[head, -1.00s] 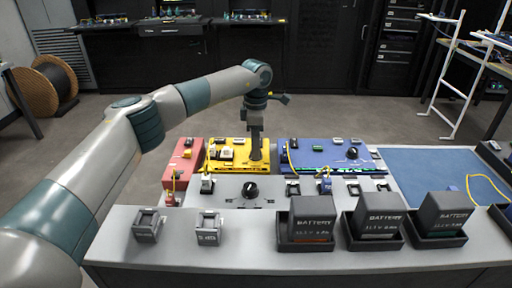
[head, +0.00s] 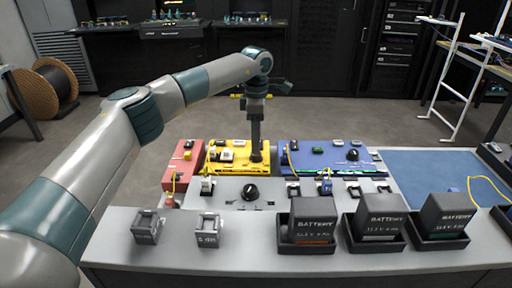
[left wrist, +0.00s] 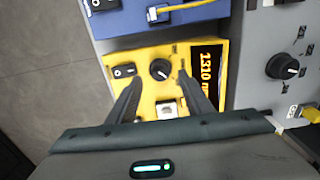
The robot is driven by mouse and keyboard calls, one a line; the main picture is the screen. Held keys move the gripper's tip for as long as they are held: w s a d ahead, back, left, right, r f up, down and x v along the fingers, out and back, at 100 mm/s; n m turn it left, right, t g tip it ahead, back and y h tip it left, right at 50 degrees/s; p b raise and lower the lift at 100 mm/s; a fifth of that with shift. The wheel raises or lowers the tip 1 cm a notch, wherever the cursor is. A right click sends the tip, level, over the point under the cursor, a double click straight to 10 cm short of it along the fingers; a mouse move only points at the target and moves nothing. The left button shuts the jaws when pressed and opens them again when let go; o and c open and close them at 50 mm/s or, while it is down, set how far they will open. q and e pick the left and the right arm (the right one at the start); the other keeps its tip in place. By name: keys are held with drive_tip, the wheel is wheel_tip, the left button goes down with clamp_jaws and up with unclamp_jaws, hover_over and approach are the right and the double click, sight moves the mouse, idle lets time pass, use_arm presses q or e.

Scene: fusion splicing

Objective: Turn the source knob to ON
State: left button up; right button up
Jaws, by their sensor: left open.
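The yellow source unit (head: 216,165) stands behind the grey panel, between a red and a blue unit. In the left wrist view, the yellow unit (left wrist: 148,52) carries a black round knob (left wrist: 160,69) with a white pointer line, a black rocker switch (left wrist: 124,71) and a lit red display (left wrist: 208,68) reading 1310 nm. My left gripper (head: 256,157) points down over the right part of the yellow unit. In the wrist view its open fingers (left wrist: 158,78) lie on either side of the knob; contact is unclear. The knob is hidden by the gripper in the head view.
A grey panel with a larger black knob (head: 250,190) lies in front. The blue unit (head: 325,157) stands right of the gripper, the red unit (head: 180,163) left. Battery boxes (head: 313,216) line the front edge. A blue mat (head: 430,170) at the right is mostly clear.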

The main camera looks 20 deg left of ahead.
use_arm(q)
wheel_tip(320, 180, up, 14)
drive_tip(key=shift+f+b, duration=0.25)
drive_tip(key=shift+b, duration=0.15)
use_arm(e)
drive_tip(key=shift+w+a+r, duration=0.1)
drive_tip(key=shift+w+r, duration=0.05)
drive_tip(key=shift+r, duration=0.45)
drive_tip(key=shift+w+a+r, duration=0.1)
drive_tip(key=shift+r, duration=0.5)
